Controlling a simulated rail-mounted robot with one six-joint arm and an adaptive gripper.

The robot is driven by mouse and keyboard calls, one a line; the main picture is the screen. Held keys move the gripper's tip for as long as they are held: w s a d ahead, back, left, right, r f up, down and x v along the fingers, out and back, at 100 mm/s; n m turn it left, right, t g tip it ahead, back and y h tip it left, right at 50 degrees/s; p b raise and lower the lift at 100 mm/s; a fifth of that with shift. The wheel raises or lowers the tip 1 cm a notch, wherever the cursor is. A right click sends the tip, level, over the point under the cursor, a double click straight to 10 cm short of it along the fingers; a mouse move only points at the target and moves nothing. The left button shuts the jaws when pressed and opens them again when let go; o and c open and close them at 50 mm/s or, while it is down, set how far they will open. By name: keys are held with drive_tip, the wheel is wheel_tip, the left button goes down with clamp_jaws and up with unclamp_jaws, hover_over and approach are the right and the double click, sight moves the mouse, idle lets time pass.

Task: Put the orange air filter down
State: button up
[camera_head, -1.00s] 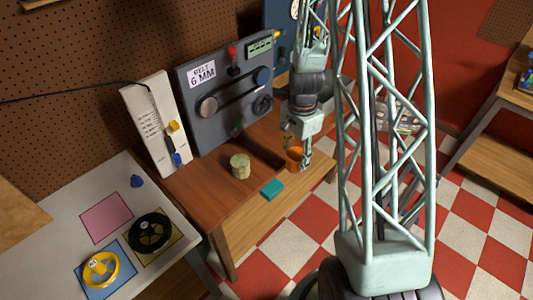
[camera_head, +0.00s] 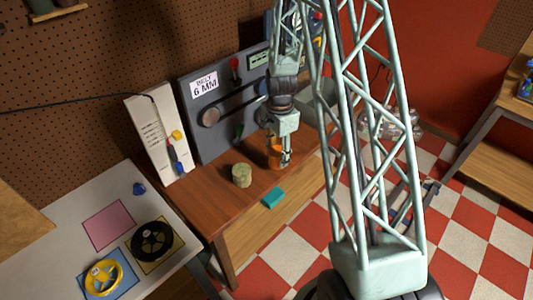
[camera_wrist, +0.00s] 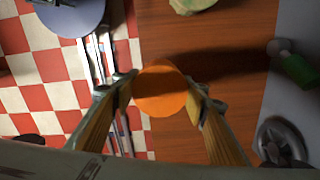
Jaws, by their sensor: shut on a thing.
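The orange air filter (camera_head: 275,157) is a short round piece. In the head view it is in my gripper (camera_head: 284,152) over the right part of the brown wooden bench (camera_head: 215,205). The wrist view shows the filter's round orange face (camera_wrist: 160,90) between the two fingers of my gripper (camera_wrist: 160,84), which are shut on it. I cannot tell whether its underside touches the bench. In the wrist view it sits close to the bench edge, with the checkered floor to its left.
The grey belt panel (camera_head: 205,118) and a white board (camera_head: 158,140) stand behind. A white table (camera_head: 70,220) at left holds a yellow ring (camera_head: 103,277) and a black wheel (camera_head: 151,240).

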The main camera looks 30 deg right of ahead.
drive_tip(key=w, duration=0.2)
drive_tip(key=w+a, duration=0.1)
drive_tip(key=w, duration=0.1)
drive_tip(key=w+p, duration=0.1)
drive_tip(key=w, duration=0.1)
drive_tip(key=shift+w+a+f, duration=0.1)
drive_tip(key=shift+a+f, duration=0.2)
drive_tip(key=shift+f, duration=0.15)
drive_tip(key=shift+f+p, duration=0.4)
drive_tip(key=shift+f, duration=1.2)
drive_tip(key=shift+f, duration=0.15)
drive_tip(key=o, duration=0.9)
drive_tip(key=shift+r, duration=0.2)
drive_tip(key=shift+r+b, duration=0.85)
drive_tip(key=shift+r, duration=5.1)
